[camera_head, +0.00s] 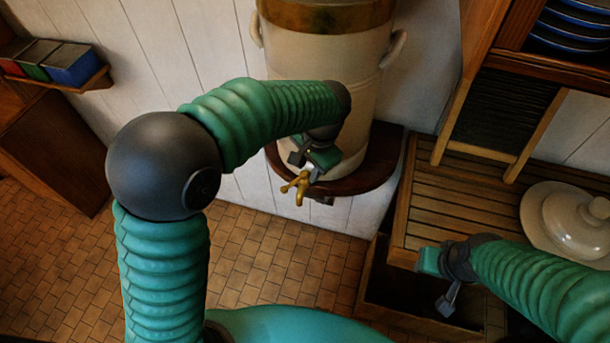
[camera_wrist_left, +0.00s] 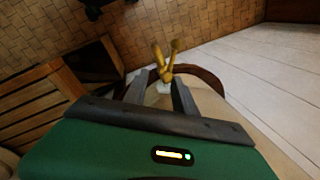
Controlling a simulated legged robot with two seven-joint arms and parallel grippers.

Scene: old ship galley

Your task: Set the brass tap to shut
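The brass tap (camera_head: 298,187) sticks out low on the front of a large cream urn (camera_head: 325,85). In the left wrist view the tap (camera_wrist_left: 165,66) shows as two brass prongs in a V; I cannot tell which setting it has. My left gripper (camera_head: 303,169) is right at the tap, between it and the urn in the head view. In the left wrist view its two grey fingers (camera_wrist_left: 162,88) stand apart, with the base of the tap between their tips; contact is unclear. My right gripper (camera_head: 438,282) hangs far to the right, by the slatted counter; its finger opening is unclear.
The urn stands on a rounded dark wooden shelf (camera_head: 377,172) on the white plank wall. A slatted wooden counter (camera_head: 455,200) with a white lidded dish (camera_head: 570,222) is at right. A rack of blue plates (camera_head: 570,25) hangs above it. The tiled floor (camera_head: 270,265) is clear.

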